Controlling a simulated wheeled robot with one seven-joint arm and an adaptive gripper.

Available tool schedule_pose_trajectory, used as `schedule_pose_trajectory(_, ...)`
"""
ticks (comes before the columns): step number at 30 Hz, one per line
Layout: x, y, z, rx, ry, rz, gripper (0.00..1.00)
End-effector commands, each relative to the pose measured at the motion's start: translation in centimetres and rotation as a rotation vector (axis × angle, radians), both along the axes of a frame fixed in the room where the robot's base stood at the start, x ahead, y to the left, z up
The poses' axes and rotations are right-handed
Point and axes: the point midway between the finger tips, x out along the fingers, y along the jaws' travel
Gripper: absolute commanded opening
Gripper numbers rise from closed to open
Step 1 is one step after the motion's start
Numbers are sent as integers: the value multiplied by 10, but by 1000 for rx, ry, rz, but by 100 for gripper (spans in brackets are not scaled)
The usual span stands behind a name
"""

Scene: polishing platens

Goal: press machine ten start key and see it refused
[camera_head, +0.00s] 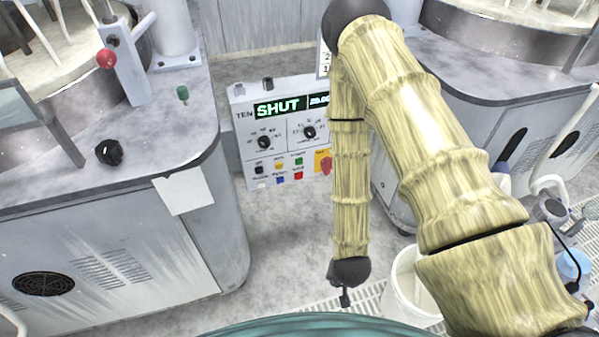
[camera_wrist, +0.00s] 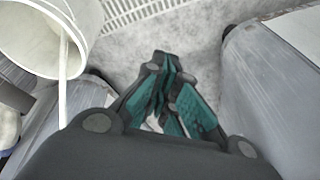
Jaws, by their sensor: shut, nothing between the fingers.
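The control panel of machine ten (camera_head: 284,131) faces me at the back centre in the head view. Its display (camera_head: 280,108) reads SHUT in green, with a smaller number beside it that is partly hidden by my arm. Below two dials are small keys in two rows, including a green key (camera_head: 298,161) and a red key (camera_head: 298,176); their labels are too small to read. A red button on yellow (camera_head: 325,163) sits at the right, beside my arm. My gripper (camera_wrist: 166,68) is shut and empty in the wrist view, above the floor and apart from the panel.
Grey machine cabinets flank both sides. A red-knobbed lever (camera_head: 106,59) and black knob (camera_head: 109,152) are on the left one. Floor before the panel is clear.

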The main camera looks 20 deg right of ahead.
Motion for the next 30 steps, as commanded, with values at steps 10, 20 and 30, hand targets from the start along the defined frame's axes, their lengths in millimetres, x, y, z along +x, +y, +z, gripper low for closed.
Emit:
schedule_pose_trajectory(10,112,3,-35,129,-326,-557,0)
schedule_pose_trajectory(20,198,2,-36,357,-634,-1054,0)
schedule_pose_trajectory(30,263,-1,-21,699,-938,-1513,0)
